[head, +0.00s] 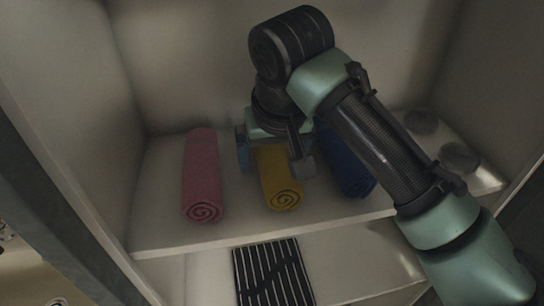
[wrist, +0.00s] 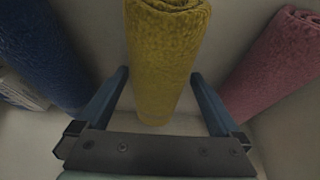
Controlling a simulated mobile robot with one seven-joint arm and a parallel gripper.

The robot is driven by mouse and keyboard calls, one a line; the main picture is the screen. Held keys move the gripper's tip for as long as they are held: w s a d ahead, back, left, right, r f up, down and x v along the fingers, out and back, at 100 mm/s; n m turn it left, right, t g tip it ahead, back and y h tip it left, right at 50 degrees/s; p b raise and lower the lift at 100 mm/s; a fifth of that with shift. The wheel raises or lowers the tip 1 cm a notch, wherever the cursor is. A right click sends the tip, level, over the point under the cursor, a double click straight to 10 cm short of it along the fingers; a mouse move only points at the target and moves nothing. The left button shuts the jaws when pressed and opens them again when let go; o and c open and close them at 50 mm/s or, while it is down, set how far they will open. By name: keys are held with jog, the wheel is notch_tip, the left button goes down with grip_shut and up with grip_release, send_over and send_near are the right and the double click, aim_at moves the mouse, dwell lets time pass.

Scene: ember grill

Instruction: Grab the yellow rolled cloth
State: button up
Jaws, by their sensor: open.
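The yellow rolled cloth (head: 283,194) lies on the shelf between two other rolls, its spiral end toward the head camera. My gripper (head: 272,155) is over it, and my wrist and fingers hide its far part in the head view. In the wrist view the yellow roll (wrist: 167,55) runs between the two fingers of my open gripper (wrist: 160,80). A gap shows on each side of the roll. I cannot tell exactly how low the fingertips are beside it.
A pink rolled cloth (head: 202,175) lies to the left and a blue rolled cloth (head: 345,170) to the right, partly behind my arm. Cabinet walls (head: 85,120) close in both sides. Round grey objects (head: 460,157) sit at the right. A striped black item (head: 272,275) lies below the shelf (head: 160,236).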

jog(key=c, duration=1.2)
jog(key=shift+c, duration=0.2)
jog(key=shift+r, duration=0.15)
